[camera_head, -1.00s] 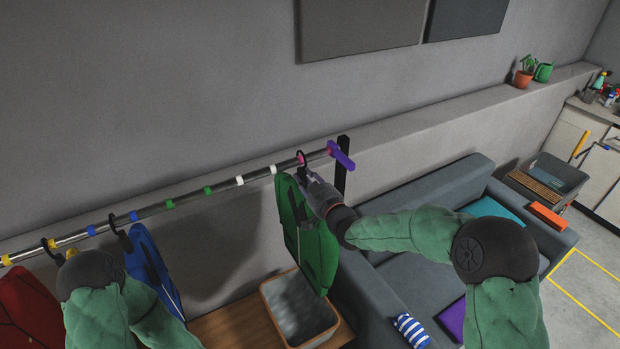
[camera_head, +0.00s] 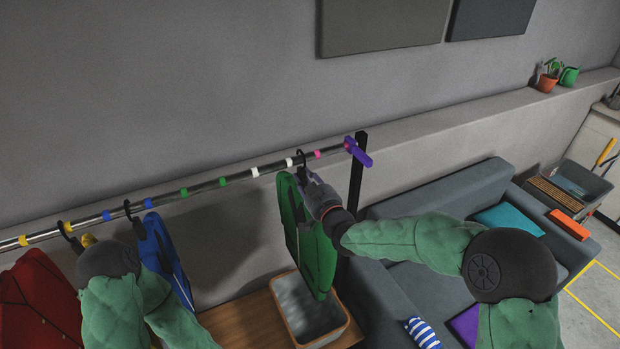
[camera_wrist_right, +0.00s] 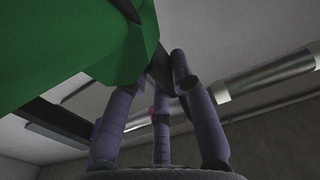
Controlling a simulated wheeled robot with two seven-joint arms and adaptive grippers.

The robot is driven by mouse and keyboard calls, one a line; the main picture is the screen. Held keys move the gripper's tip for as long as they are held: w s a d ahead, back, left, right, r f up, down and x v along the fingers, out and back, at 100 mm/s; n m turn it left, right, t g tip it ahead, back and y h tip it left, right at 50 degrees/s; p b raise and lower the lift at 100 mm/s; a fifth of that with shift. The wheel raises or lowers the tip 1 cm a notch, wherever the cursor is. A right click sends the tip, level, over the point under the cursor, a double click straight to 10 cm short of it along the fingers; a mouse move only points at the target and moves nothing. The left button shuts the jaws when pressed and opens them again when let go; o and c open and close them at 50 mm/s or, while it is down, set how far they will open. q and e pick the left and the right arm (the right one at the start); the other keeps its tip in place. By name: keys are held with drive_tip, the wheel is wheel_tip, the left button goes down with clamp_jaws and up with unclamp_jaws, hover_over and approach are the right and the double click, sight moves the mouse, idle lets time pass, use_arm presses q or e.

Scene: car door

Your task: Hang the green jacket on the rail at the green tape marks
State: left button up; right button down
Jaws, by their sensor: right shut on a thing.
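The green jacket (camera_head: 307,240) hangs from a dark hook at the right part of the rail (camera_head: 145,202). The hook is at the rail between a white and a pink tape mark; I cannot tell if it rests on it. My right gripper (camera_head: 305,180) is shut on the jacket's hanger, just below the rail. In the right wrist view the jacket (camera_wrist_right: 70,45) fills the upper left, beside my fingers (camera_wrist_right: 160,85). The green tape marks, left (camera_head: 184,194) and right (camera_head: 222,181), lie left of the jacket with bare rail around them.
A blue jacket (camera_head: 165,260) and a red jacket (camera_head: 40,300) hang at left. A purple end piece (camera_head: 358,151) and a black post (camera_head: 357,180) end the rail at right. A grey bin (camera_head: 312,325) stands below the green jacket; a sofa (camera_head: 440,190) is at right.

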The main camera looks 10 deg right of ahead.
drive_tip(key=s+a, duration=0.4)
drive_tip(key=a, duration=0.7)
drive_tip(key=s+a, duration=0.4)
drive_tip(key=a, duration=0.8)
drive_tip(key=shift+s+a+r+b, duration=0.15)
drive_tip(key=shift+s+a+b, duration=0.1)
drive_tip(key=shift+b, duration=0.1)
idle(2.5)
drive_tip(key=shift+f+b, duration=0.3)
drive_tip(key=shift+b, duration=0.1)
idle(0.4)
drive_tip(key=c, duration=1)
unclamp_jaws()
